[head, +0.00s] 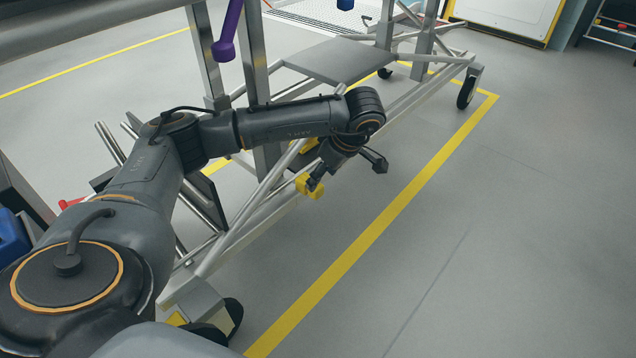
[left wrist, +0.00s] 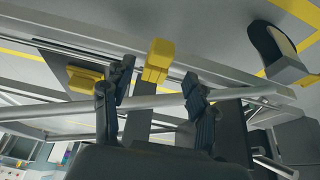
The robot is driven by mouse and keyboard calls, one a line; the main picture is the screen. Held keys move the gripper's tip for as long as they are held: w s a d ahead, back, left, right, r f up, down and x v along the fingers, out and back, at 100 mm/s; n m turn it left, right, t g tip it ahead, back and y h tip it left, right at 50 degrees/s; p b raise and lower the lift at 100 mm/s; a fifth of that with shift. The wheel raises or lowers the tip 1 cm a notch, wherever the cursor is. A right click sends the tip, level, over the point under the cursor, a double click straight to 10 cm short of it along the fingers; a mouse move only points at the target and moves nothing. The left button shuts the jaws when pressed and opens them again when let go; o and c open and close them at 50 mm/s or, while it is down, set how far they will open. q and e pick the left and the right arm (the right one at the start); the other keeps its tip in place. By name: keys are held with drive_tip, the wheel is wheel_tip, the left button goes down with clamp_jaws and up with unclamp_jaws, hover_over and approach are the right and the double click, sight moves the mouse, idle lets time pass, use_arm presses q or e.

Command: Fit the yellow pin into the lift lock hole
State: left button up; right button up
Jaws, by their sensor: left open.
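My left gripper (head: 346,172) is open beside the grey tubular frame of the lift. Its two fingers also show spread in the left wrist view (left wrist: 158,82). A yellow block-like piece (head: 313,188), perhaps the pin's head, is by one fingertip in the head view; in the left wrist view a yellow piece (left wrist: 158,58) appears between the fingertips, not gripped. Another yellow piece (head: 308,145) is on the frame behind my arm, and one shows at left in the left wrist view (left wrist: 84,78). I cannot make out the lock hole. My right gripper is not in view.
The metal frame (head: 247,222) has diagonal tubes, a grey platform (head: 335,60) and caster wheels (head: 466,92). A purple-handled part (head: 225,46) hangs near an upright post. The grey floor with a yellow line (head: 385,221) is clear at right.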

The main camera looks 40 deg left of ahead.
use_arm(q)
drive_tip(key=v, duration=0.6)
drive_tip(key=shift+r, duration=0.25)
drive_tip(key=shift+d, duration=0.1)
